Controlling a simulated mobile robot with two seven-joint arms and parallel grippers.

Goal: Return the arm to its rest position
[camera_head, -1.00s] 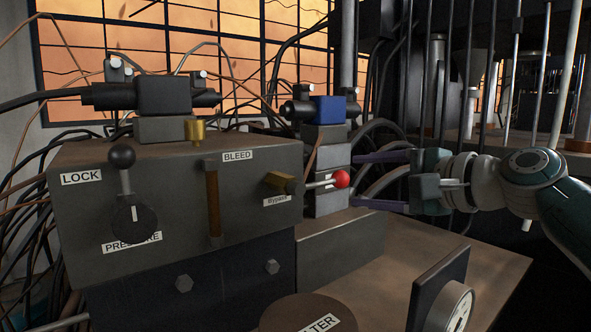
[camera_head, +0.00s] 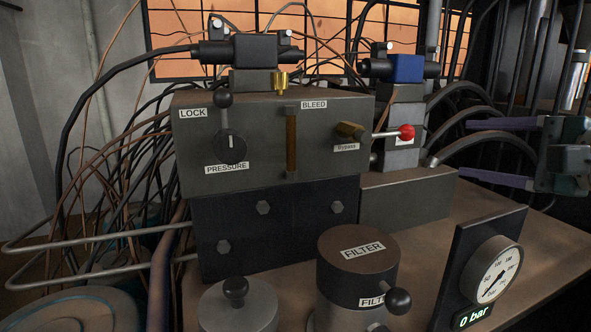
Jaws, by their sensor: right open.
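My right gripper (camera_head: 464,149) is at the right edge, its two purple fingers spread apart and pointing left, with nothing between them. It is to the right of the red-knobbed lever (camera_head: 406,132), with a clear gap. The lever sticks out sideways from the valve stack under a blue block (camera_head: 406,68). Most of my right arm is cut off by the picture edge. My left gripper is not in view.
A grey valve block (camera_head: 270,160) carries LOCK, BLEED, PRESSURE and Bypass labels. A filter canister (camera_head: 357,270) and a gauge panel (camera_head: 492,275) reading 0 bar stand in front. Loose cables (camera_head: 110,190) hang at the left. The brown bench top (camera_head: 500,215) is bare under the gripper.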

